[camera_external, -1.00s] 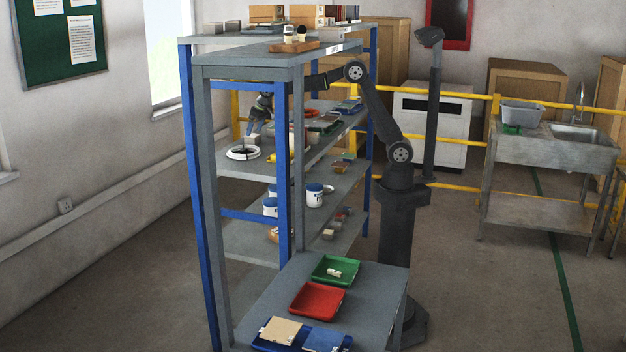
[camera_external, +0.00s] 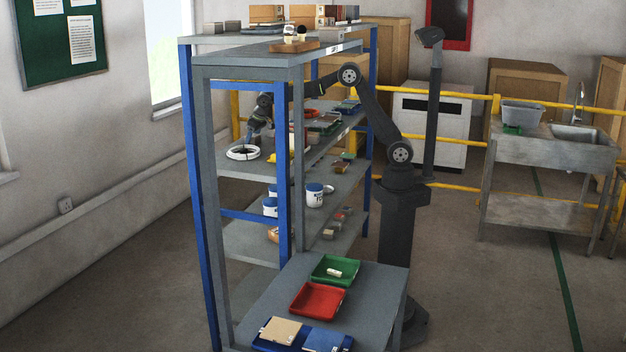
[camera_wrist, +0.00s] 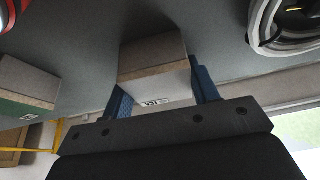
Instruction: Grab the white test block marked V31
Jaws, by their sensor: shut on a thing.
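In the wrist view, a block (camera_wrist: 155,62) with a pale front face and a grey-brown face sits between the two blue fingers of my gripper (camera_wrist: 160,90). A small dark marking shows on its pale face; it is too small and turned to read surely. My gripper is shut on this block. In the external view, my gripper (camera_external: 254,136) is low over the shelf (camera_external: 232,168), just behind the white ring; the block is hidden there. I cannot tell whether the block touches the shelf.
A white ring-shaped coil (camera_external: 243,153) lies close by; it also shows at the right of the wrist view (camera_wrist: 262,28). A green-and-brown block (camera_wrist: 22,92) is at the left. The blue rack post (camera_external: 283,175) and the shelf above (camera_external: 225,59) bound the space.

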